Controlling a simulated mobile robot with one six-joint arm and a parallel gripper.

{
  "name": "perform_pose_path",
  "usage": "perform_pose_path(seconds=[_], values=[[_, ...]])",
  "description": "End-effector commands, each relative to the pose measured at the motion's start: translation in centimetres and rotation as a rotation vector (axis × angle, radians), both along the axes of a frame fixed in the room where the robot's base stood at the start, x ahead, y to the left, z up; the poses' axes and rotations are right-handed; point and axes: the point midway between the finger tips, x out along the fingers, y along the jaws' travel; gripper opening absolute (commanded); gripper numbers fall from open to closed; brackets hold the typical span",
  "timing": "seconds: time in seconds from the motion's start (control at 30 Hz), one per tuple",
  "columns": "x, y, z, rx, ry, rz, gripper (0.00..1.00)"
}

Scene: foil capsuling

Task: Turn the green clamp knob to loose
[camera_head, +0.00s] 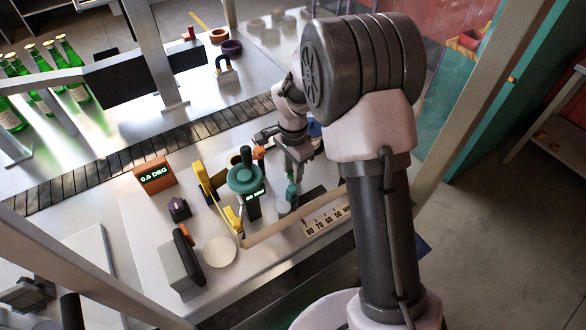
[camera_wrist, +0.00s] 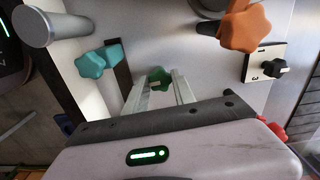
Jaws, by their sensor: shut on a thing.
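The green clamp knob (camera_wrist: 158,78) is a dark green lobed knob with a small pale mark, seen in the wrist view just beyond my gripper's hand. My gripper (camera_wrist: 159,84) has one metal finger on each side of this knob and is shut on it. The fingers and hand hide part of the knob's near side. In the head view my gripper (camera_head: 296,172) points down at the machine, right of the teal handwheel (camera_head: 244,177). I cannot tell from these views which setting the knob is at.
In the wrist view a teal knob (camera_wrist: 90,64) is left of my fingers, an orange knob (camera_wrist: 245,27) upper right, and black (camera_wrist: 274,68) and red (camera_wrist: 272,129) knobs right.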

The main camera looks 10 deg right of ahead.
Motion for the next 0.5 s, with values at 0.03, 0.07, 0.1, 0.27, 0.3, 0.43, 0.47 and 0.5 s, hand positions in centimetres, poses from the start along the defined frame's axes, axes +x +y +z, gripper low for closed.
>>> perform_pose_path(seconds=[0.03,0.07,0.1,0.27,0.3,0.43,0.47,0.5], values=[[0.01,-0.01,0.07,0.0,0.0,0.024,0.0],[0.0,-0.01,0.07,0.0,0.0,0.044,0.0],[0.0,-0.01,0.08,0.0,0.0,0.074,0.0],[0.0,-0.02,0.1,0.0,-0.001,0.215,0.0],[-0.01,-0.03,0.11,0.0,-0.001,0.253,0.0],[0.0,-0.04,0.13,0.0,-0.001,0.377,0.0],[-0.01,-0.05,0.14,0.0,-0.001,0.406,0.0],[-0.01,-0.06,0.15,0.0,-0.001,0.444,0.0]])
